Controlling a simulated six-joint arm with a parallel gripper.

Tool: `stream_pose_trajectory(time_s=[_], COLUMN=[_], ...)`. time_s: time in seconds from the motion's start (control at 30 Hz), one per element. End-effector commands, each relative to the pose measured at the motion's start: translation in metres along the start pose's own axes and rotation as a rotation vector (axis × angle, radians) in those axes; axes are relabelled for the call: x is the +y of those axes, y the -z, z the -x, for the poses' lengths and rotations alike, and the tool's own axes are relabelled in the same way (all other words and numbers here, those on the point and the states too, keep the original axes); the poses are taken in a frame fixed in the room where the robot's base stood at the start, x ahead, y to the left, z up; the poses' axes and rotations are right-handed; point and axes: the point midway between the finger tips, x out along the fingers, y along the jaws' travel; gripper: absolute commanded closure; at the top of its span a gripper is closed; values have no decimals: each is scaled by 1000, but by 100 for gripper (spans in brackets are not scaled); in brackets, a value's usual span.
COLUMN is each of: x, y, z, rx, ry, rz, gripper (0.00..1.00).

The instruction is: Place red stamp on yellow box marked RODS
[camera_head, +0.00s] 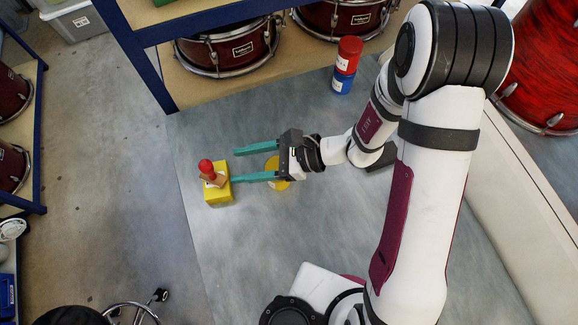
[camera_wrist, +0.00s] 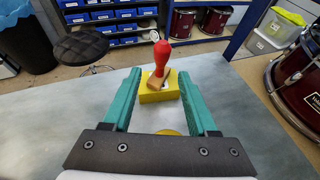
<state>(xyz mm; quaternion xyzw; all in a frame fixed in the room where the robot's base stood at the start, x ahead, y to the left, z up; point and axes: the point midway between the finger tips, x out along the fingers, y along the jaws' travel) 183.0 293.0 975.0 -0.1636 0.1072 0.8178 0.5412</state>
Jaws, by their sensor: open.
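The red stamp (camera_head: 208,170) has a red knob handle and a wooden base. It rests on top of the yellow box (camera_head: 217,195) near the left edge of the bench; the box's marking is not readable. In the wrist view the stamp (camera_wrist: 160,62) stands on the yellow box (camera_wrist: 158,92), its base turned at an angle to the box. My gripper (camera_head: 255,163) is open, with its teal fingers level and pointing left toward the box. The fingers are empty and apart from the stamp.
A round yellow object (camera_head: 278,172) lies below my gripper, partly hidden. A stacked red can (camera_head: 348,54) and blue can (camera_head: 342,82) stand at the back. Drums (camera_head: 232,48) sit on a blue-framed shelf behind. The bench front (camera_head: 230,270) is clear.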

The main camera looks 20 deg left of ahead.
Motion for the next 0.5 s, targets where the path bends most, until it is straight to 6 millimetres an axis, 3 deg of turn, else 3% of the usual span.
stream_pose_trajectory(time_s=[0.07, 0.13, 0.23, 0.4, 0.5], x=[4, 18, 55, 117, 139], y=[-15, -36, -53, -38, -28], z=[16, 44, 97, 185, 222], rx=[16, 66, 233, 669, 874], ry=[-21, -66, -151, -262, -295], rz=[69, 188, 390, 604, 639], gripper=[41, 41, 41, 41, 41])
